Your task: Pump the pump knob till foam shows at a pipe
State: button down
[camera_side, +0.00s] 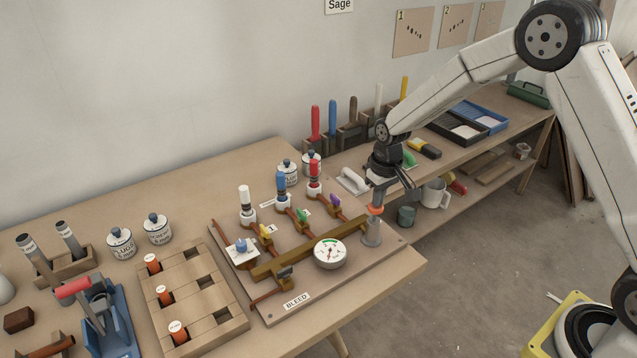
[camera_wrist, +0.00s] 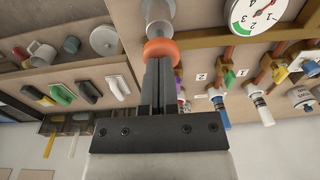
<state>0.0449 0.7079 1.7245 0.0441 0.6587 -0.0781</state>
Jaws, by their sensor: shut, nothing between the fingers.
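The orange pump knob (camera_side: 376,209) tops a grey pump cylinder (camera_side: 372,234) at the right end of the board. My gripper (camera_side: 378,197) points down over the knob, shut and empty. In the wrist view its closed fingertips (camera_wrist: 158,64) meet or nearly meet the orange knob (camera_wrist: 161,48); contact is unclear. A brass manifold (camera_side: 300,252) runs from the pump, with three branch pipes having yellow, green and purple valve handles. White, blue and red-topped fittings (camera_side: 281,181) stand at the pipe ends. I cannot make out foam at any pipe.
A round gauge (camera_side: 330,252) sits beside the manifold. A wooden block with orange-capped cylinders (camera_side: 190,300), labelled jars (camera_side: 158,229) and a blue tool (camera_side: 105,320) stand to the left.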

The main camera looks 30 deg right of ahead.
aim_at(378, 209)
jog(key=shift+f, duration=0.15)
jog(key=shift+s+f, duration=0.1)
jog(key=shift+f, duration=1.45)
notch_tip(378, 209, up, 14)
jog(key=shift+s+d+r, duration=0.2)
jog(key=shift+s, duration=0.05)
jog(key=shift+s, duration=0.1)
dwell(1.2)
jog(key=s+a+f+t, duration=0.1)
jog(key=s+f, duration=0.1)
jog(key=s, duration=0.7)
jog(key=s+a+f+t, duration=0.1)
jog(key=s+f, duration=0.1)
jog(key=s, duration=0.8)
